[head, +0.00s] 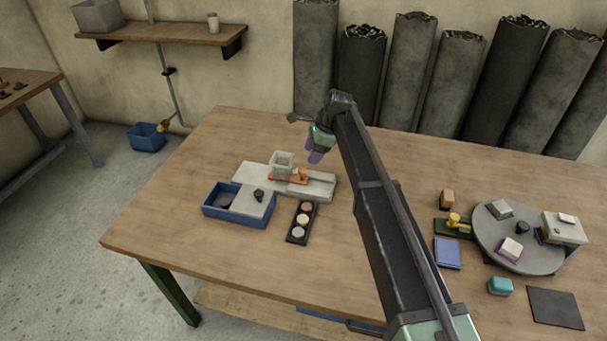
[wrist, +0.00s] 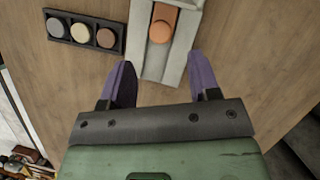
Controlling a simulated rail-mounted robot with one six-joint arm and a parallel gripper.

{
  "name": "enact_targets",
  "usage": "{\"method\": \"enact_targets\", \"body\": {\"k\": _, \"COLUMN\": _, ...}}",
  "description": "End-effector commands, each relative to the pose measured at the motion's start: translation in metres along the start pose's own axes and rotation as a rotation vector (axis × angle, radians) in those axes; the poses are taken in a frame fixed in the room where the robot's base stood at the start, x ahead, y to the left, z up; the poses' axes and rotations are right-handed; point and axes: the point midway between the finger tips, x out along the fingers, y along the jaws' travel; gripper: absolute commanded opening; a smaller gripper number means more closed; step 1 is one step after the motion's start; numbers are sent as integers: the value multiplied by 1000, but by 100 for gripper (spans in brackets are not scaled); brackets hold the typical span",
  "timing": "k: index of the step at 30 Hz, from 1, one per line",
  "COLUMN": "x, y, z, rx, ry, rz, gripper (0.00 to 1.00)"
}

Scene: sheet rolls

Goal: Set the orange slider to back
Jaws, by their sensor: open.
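In the wrist view the orange knob (wrist: 160,28) stands in the groove of the track (wrist: 147,62). My gripper (head: 316,156) is above the table, near the right end of the track. In the wrist view its two purple fingers (wrist: 161,72) are spread apart and empty. The knob lies beyond the fingertips, roughly centred between them, and does not touch them.
A blue box (head: 226,215) with a grey lid and a black tray of round discs (head: 290,238) lie in front. A grey turntable (head: 517,262) with blocks is at right. Dark rolls (head: 388,80) stand behind the table.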

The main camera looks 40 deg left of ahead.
Motion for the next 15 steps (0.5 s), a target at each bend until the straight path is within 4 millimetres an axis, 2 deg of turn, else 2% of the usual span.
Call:
{"method": "enact_targets", "body": {"k": 1, "x": 25, "y": 0, "z": -5, "rx": -1, "ry": 0, "rz": 0, "gripper": 56}}
{"method": "enact_targets", "body": {"k": 6, "x": 61, "y": 0, "z": -5, "rx": 0, "ry": 0, "rz": -1, "gripper": 56}}
{"method": "enact_targets", "body": {"k": 9, "x": 70, "y": 0, "z": -3, "rx": -1, "ry": 0, "rz": -1, "gripper": 56}}
{"method": "enact_targets", "body": {"k": 15, "x": 68, "y": 0, "z": 0, "rx": -1, "ry": 0, "rz": -1, "gripper": 56}}
